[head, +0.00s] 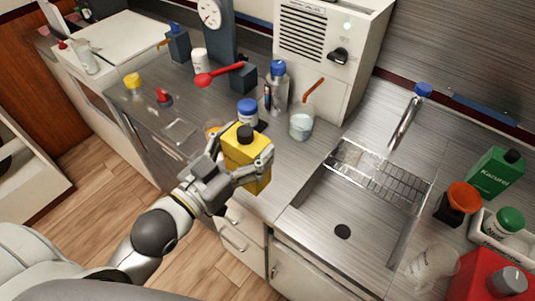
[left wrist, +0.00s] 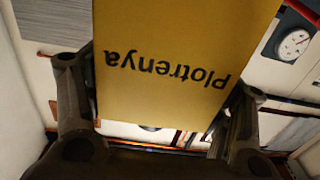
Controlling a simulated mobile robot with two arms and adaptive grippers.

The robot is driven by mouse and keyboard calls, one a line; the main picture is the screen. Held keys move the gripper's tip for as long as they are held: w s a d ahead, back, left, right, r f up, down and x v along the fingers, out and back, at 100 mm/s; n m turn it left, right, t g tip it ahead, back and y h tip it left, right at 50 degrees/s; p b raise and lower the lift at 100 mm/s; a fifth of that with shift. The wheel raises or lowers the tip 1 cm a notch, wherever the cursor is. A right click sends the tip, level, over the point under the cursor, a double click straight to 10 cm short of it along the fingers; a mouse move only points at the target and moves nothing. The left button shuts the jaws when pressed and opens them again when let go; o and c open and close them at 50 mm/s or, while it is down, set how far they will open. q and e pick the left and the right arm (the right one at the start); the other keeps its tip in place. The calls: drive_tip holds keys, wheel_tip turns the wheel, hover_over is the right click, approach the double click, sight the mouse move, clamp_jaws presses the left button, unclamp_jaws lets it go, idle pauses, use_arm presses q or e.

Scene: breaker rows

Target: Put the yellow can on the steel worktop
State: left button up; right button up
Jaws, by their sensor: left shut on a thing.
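The yellow can (head: 246,150) has a black cap and is held at the front edge of the steel worktop (head: 285,175), which it partly covers in the head view. My left gripper (head: 232,165) is shut on the can, with its fingers on either side. In the left wrist view the can (left wrist: 180,60) fills the middle between the fingers (left wrist: 160,115), and its lettering "Plotrenya" reads upside down. I cannot tell whether the can's base touches the worktop. My right gripper is not in view.
A sink (head: 345,220) with a wire rack (head: 380,173) lies right of the can. Behind it stand a blue-lidded jar (head: 247,112), a clear bottle (head: 277,88) and a beaker (head: 301,122). Bare worktop shows at left (head: 150,100). A red canister (head: 490,278) stands at lower right.

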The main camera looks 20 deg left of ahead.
use_arm(q)
drive_tip(key=w+b, duration=0.1)
drive_tip(key=w+f+b, duration=0.1)
drive_tip(key=b, duration=0.1)
drive_tip(key=w+f+b, duration=0.1)
drive_tip(key=w+b, duration=0.1)
drive_tip(key=shift+d, duration=0.3)
drive_tip(key=w+f+b, duration=0.4)
drive_tip(key=w+f, duration=0.1)
drive_tip(key=f, duration=0.3)
drive_tip(key=shift+w+d+f, duration=0.35)
drive_tip(key=shift+d+f, duration=0.05)
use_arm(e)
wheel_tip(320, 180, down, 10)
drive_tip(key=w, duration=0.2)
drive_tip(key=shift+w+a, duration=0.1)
use_arm(q)
drive_tip(key=shift+f, duration=0.15)
drive_tip(key=o, duration=1.6)
drive_tip(key=shift+f, duration=0.1)
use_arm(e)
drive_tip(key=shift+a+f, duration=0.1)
